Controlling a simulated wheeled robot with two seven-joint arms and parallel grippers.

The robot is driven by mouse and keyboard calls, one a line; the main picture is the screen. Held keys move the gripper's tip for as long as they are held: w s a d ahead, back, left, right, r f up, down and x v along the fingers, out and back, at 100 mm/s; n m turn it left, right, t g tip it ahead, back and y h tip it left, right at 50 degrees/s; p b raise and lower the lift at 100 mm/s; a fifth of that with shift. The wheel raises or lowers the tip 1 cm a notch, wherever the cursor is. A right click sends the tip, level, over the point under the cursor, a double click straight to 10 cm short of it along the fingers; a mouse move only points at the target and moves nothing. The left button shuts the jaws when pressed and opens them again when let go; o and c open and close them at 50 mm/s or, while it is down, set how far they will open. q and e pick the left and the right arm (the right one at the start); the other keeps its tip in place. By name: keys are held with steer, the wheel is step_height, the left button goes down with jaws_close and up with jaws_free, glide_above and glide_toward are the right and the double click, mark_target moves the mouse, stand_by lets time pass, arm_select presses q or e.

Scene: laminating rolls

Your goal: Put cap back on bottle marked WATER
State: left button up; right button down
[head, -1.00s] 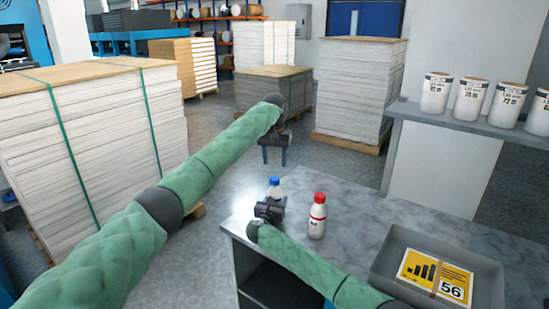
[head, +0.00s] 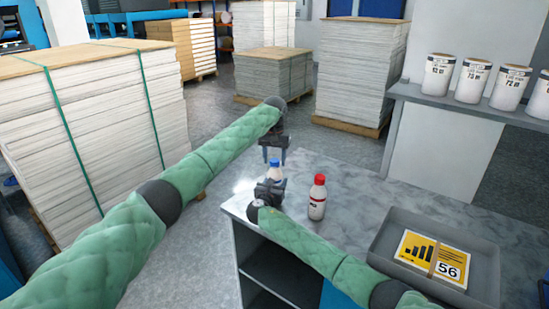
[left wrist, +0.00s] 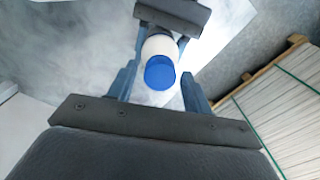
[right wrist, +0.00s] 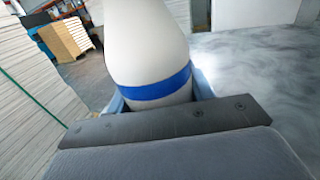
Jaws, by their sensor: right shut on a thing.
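A white bottle (right wrist: 150,40) with a blue band fills the top of the right wrist view. My right gripper (head: 269,190) is shut on it and holds it upright at the bench's left corner. A blue cap (left wrist: 160,73) sits at the bottle's top, also visible in the head view (head: 275,164); I cannot tell whether it is fully seated. My left gripper (head: 275,158) is open just above, its fingers on either side of the cap with gaps. A second white bottle (head: 317,203) with a red cap stands to the right. I cannot read either label.
The grey marbled bench (head: 350,190) is clear behind the bottles. A grey tray (head: 390,262) with a yellow card marked 56 sits at the right. A shelf (head: 455,103) with several white canisters is beyond. Tall paper stacks (head: 80,130) stand at the left.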

arm_select(q)
steer(key=c, duration=0.9)
steer(key=o, duration=1.1)
steer(key=shift+o, duration=0.2)
step_height(320, 180, up, 12)
steer(key=shift+w, duration=0.1)
arm_select(e)
steer(key=shift+c, duration=2.4)
jaws_free()
arm_select(q)
steer(key=shift+f, duration=0.1)
